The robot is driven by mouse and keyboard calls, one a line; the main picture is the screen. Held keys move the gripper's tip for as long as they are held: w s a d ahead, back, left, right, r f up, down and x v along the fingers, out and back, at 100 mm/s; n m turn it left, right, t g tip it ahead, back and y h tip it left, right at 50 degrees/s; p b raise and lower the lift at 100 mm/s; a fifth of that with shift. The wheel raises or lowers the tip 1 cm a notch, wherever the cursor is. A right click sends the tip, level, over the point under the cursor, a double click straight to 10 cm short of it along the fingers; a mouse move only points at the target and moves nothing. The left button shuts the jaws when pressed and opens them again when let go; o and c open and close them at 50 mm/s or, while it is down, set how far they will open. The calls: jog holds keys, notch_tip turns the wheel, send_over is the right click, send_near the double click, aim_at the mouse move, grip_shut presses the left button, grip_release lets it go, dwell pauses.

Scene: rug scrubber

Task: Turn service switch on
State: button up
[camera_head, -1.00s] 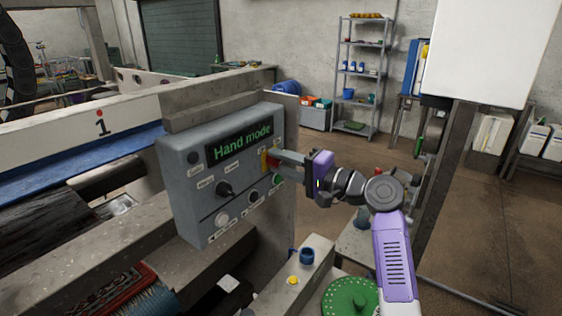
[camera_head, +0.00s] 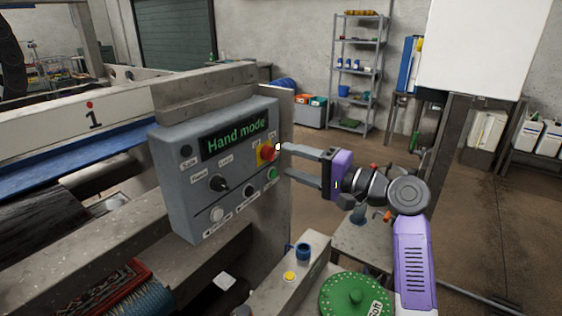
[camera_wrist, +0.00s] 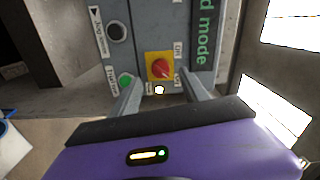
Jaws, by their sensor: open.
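The service switch appears to be the red rotary knob on a yellow plate (camera_head: 267,151), at the right side of the grey control panel (camera_head: 180,170). Its display reads "Hand mode". In the wrist view the red knob (camera_wrist: 160,68) lies ahead, between the lines of the two fingers. My gripper (camera_head: 282,159) is open and empty, just right of the panel, with its fingertips near the knob. In the wrist view my gripper (camera_wrist: 161,92) has its fingers apart on either side of the plate's lower edge. I cannot tell whether they touch the panel.
The panel also carries a black selector (camera_head: 219,185), a green button (camera_head: 272,174) and a white button (camera_head: 217,214). Below stand a box with a yellow button (camera_head: 290,276) and a green round disc (camera_head: 355,296). Open floor lies to the right.

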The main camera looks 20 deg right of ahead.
jog(key=v, duration=0.2)
jog(key=shift+s+d, duration=0.2)
jog(key=shift+s, duration=0.15)
